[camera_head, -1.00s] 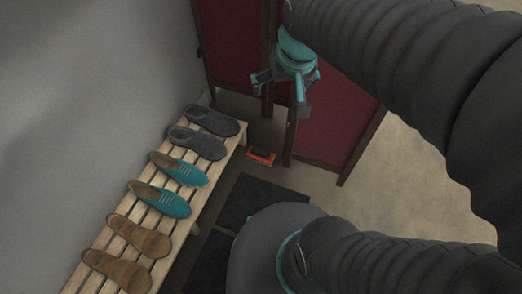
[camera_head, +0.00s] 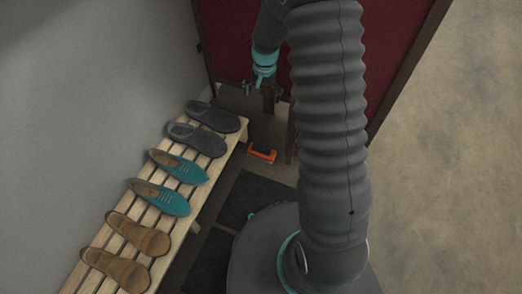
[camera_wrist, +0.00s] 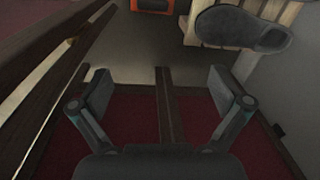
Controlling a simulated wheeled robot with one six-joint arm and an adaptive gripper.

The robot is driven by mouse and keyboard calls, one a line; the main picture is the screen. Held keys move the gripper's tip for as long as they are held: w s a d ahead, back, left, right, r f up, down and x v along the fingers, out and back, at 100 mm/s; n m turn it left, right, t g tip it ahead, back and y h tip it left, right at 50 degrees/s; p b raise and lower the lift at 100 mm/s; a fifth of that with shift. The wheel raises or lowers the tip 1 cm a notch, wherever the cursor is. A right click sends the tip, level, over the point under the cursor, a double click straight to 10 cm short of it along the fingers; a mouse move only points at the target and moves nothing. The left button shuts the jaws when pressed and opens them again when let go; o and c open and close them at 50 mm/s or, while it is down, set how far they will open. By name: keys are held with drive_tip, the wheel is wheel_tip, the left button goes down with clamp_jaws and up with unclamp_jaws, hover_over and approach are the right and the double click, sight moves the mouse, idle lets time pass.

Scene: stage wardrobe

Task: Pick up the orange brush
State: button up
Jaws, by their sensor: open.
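The orange brush (camera_head: 263,154) lies on the floor just past the far end of the shoe bench, close to the foot of the red folding screen. In the wrist view the brush (camera_wrist: 152,6) shows at the top edge, partly cut off, with a dark part on an orange body. My gripper (camera_head: 264,92) is open and empty, in the air in front of the red screen and beyond the brush. In the wrist view its two fingers (camera_wrist: 163,88) stand wide apart with nothing between them.
A slatted wooden bench (camera_head: 193,228) along the grey wall holds grey, teal and tan shoes. The dark-framed red screen (camera_head: 232,47) stands behind my gripper. Dark mats (camera_head: 255,196) lie beside the bench. Open floor (camera_head: 450,180) spreads at the right.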

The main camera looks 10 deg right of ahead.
wheel_tip(320, 180, down, 15)
drive_tip(key=w+m+g, duration=0.1)
drive_tip(key=w, duration=0.1)
drive_tip(key=b, duration=0.1)
hover_over(262, 147)
drive_tip(key=shift+m+g, duration=0.3)
drive_tip(key=shift+m, duration=0.1)
drive_tip(key=f, duration=1.1)
drive_tip(key=shift+w+d+f, duration=0.1)
drive_tip(key=shift+w+f, duration=0.2)
drive_tip(key=shift+w, duration=0.05)
drive_tip(key=shift+s+f, duration=0.15)
drive_tip(key=shift+f, duration=1.4)
drive_tip(key=shift+s+f, duration=0.15)
drive_tip(key=shift+f, duration=1.35)
drive_tip(key=c, duration=1)
wheel_tip(262, 147, up, 10)
drive_tip(key=shift+r, duration=0.1)
